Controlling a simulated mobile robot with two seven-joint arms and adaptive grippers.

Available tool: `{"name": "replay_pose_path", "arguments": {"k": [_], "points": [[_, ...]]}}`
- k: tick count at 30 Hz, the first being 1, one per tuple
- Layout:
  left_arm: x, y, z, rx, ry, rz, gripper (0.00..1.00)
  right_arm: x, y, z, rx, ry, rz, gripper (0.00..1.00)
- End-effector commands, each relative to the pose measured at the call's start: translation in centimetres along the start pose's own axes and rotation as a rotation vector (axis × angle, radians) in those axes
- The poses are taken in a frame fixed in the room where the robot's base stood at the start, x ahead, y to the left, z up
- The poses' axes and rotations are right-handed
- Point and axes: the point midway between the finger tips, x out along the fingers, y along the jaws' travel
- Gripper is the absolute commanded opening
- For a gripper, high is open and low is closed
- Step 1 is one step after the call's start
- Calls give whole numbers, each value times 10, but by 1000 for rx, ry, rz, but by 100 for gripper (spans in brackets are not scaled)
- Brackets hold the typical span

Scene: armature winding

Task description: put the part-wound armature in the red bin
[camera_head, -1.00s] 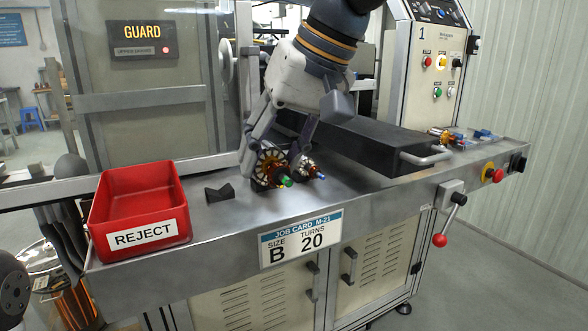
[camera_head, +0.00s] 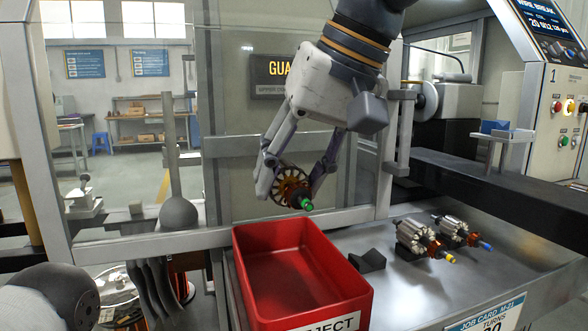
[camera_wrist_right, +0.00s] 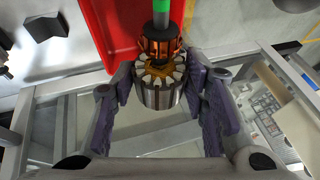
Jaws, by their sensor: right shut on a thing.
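My right gripper (camera_head: 288,190) is shut on the part-wound armature (camera_head: 292,188), which has copper windings and a green shaft tip. It holds the armature in the air at the back edge of the red bin (camera_head: 362,285), tilted with the green end toward the camera. In the right wrist view the armature (camera_wrist_right: 160,88) sits between both fingers (camera_wrist_right: 165,100), its green end pointing up the picture. The red bin (camera_wrist_right: 108,30) shows behind it there. The bin carries a REJECT label, and its visible inside is empty. My left gripper is not in view.
Two other armatures, one yellow-tipped (camera_head: 418,240) and one blue-tipped (camera_head: 462,232), lie on the bench right of the bin. A black V-shaped block (camera_head: 368,261) stands empty beside the bin. A metal frame rail (camera_head: 130,243) runs behind the bin.

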Motion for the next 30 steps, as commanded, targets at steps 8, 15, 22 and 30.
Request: {"name": "replay_pose_path", "arguments": {"k": [8,15,22,30], "points": [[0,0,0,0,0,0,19,31,10,13,0,-2,-1,1],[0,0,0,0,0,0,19,54,18,23,-1,1,0,1],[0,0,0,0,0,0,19,63,20,26,0,2,-1,1],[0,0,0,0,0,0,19,63,20,26,0,2,-1,50]]}}
